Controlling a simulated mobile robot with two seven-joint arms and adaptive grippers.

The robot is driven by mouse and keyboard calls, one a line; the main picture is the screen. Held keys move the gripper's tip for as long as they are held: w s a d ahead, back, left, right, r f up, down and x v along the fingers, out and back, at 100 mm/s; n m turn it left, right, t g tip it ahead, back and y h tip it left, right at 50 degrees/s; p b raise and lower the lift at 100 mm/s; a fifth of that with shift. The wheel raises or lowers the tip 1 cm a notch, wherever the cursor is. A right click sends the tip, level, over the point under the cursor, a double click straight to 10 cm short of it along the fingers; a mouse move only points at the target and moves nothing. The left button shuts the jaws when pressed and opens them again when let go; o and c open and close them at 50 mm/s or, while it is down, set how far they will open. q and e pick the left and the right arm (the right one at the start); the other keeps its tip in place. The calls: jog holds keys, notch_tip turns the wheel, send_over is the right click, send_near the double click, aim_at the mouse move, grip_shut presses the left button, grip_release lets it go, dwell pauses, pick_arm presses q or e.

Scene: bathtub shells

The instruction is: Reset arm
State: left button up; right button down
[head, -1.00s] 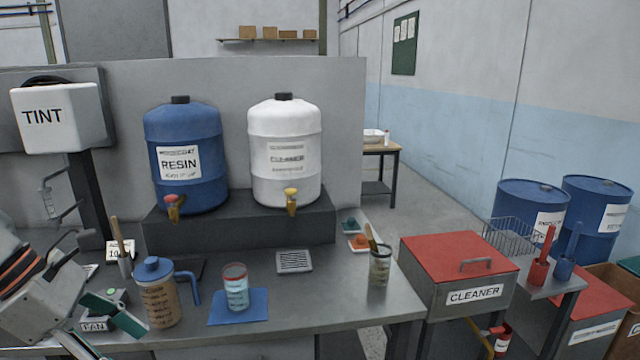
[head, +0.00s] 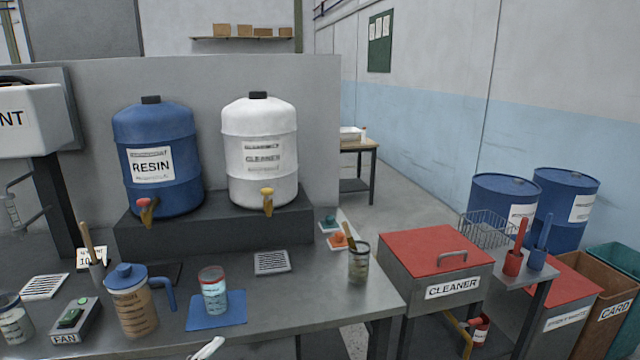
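Neither gripper can be made out in the head view. A small pale piece shows at the bottom edge, left of centre; I cannot tell what it belongs to. On the grey bench (head: 330,300) stand a brown-filled jug (head: 133,312) with a blue lid and handle, and a clear cup (head: 213,290) with a red rim and light blue contents on a blue mat (head: 232,309). The FAN switch box (head: 76,318) with a green button lies left of the jug. Another cup (head: 13,322) is cut off by the left edge.
Blue RESIN (head: 178,191) and white CLEANER (head: 262,117) drums stand on a dark riser (head: 215,232). A jar (head: 358,268) with brushes stands near the bench's right end. Red-lidded bins (head: 420,245), blue barrels (head: 565,205) and a CARD box (head: 612,305) are at right.

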pick_arm(q)
jog(key=s+a+f+n+g+y, duration=0.1)
jog(key=s+f+n, duration=0.3)
jog(key=f, duration=0.5)
jog(key=s+a+f+n+g+y, duration=0.1)
jog(key=s+f+n+y, duration=0.3)
jog(key=f, duration=0.5)
jog(key=s+a+f+n+g+y, duration=0.1)
jog(key=s+f+n+g+y, duration=0.1)
jog(key=s+f+n, duration=0.3)
notch_tip(320, 180, down, 4)
jog(key=shift+s+g+y, duration=0.4)
jog(key=shift+s+g, duration=0.4)
jog(key=shift+s, duration=0.2)
